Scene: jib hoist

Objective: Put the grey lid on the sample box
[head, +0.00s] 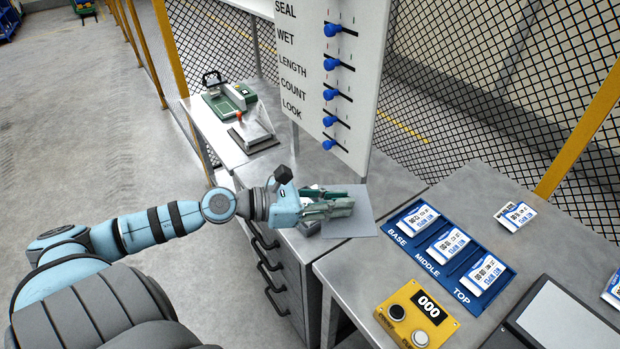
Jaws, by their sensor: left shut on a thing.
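My left gripper (338,205) is over the grey cabinet top, at a light grey flat square (362,220). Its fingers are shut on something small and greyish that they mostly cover. I cannot tell whether this is the lid or the sample box. A small dark grey piece (309,229) shows just below the fingers, at the square's left edge. I cannot make out the sample box or the grey lid for certain. My right gripper is not in view.
A white board with blue sliders (333,90) stands right behind the gripper. A side table (215,128) holds a green-based device (226,102). The right table has a blue card tray (421,241) and a yellow counter box (408,318).

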